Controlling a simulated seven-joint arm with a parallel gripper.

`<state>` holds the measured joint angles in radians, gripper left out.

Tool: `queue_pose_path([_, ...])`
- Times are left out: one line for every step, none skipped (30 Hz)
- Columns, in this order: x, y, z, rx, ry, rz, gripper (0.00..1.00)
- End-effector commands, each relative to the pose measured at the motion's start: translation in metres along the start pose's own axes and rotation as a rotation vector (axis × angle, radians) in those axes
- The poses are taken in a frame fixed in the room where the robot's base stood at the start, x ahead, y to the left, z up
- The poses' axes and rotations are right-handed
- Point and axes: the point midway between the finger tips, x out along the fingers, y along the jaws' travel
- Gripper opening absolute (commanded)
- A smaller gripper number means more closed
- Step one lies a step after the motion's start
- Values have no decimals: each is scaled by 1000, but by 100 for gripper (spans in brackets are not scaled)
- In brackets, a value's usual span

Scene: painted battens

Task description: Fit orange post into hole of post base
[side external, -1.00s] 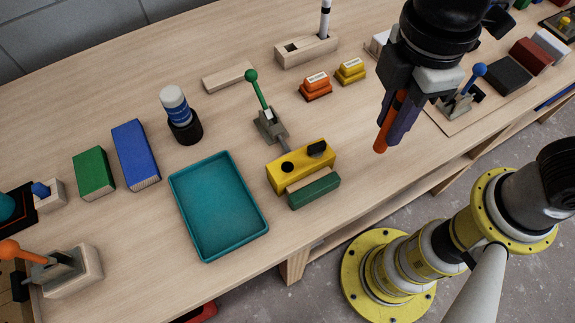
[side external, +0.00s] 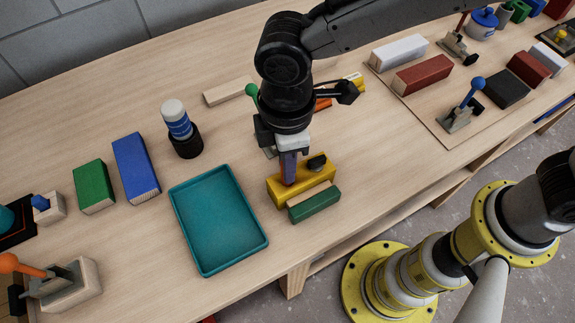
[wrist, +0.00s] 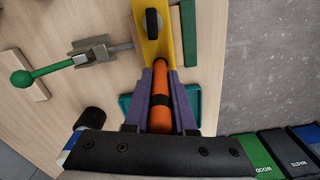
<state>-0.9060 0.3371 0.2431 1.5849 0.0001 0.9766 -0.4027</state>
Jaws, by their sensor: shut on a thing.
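The yellow post base (side external: 325,175) lies on the bench. A black piece (side external: 317,161) sits on its right part. In the wrist view the base (wrist: 164,40) runs up from the fingertips. My gripper (side external: 288,178) is over the base's left part, pointing down, and its purple fingers are shut on the orange post (wrist: 160,82). The post has a black band and stands roughly upright. Its lower end meets the yellow top in the wrist view. The hole is hidden behind the fingers and post, so I cannot tell whether the tip is inside it.
A green block (side external: 315,203) lies along the base's front side. A green-handled clamp (wrist: 92,52) stands behind the base, its rod reaching it. A teal tray (side external: 217,222) is to the left. A bottle in a black cup (side external: 184,140) stands behind the tray.

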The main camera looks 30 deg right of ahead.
Motion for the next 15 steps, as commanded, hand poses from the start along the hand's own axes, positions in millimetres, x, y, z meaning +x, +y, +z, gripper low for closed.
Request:
queue_pose_path([9,-1,1,0,-4,-2,0])
queue_pose_path([13,0,1,0,-3,-1,0])
queue_pose_path([17,0,1,0,-1,-1,0])
queue_pose_path([19,0,1,0,-1,0,0])
queue_pose_path([20,0,1,0,-1,0,0])
queue_pose_path([22,0,1,0,1,0,0])
queue_pose_path([22,0,1,0,1,1,0])
queue_pose_path([22,0,1,0,1,1,0])
queue_pose_path([22,0,1,0,2,1,0])
queue_pose_path([22,0,1,0,1,1,0])
queue_pose_path([22,0,1,0,1,1,0])
queue_pose_path([22,0,1,0,1,1,0])
queue_pose_path([22,0,1,0,1,0,0])
queue_pose_path([22,0,1,0,1,0,0])
queue_pose_path([23,0,1,0,0,0,0])
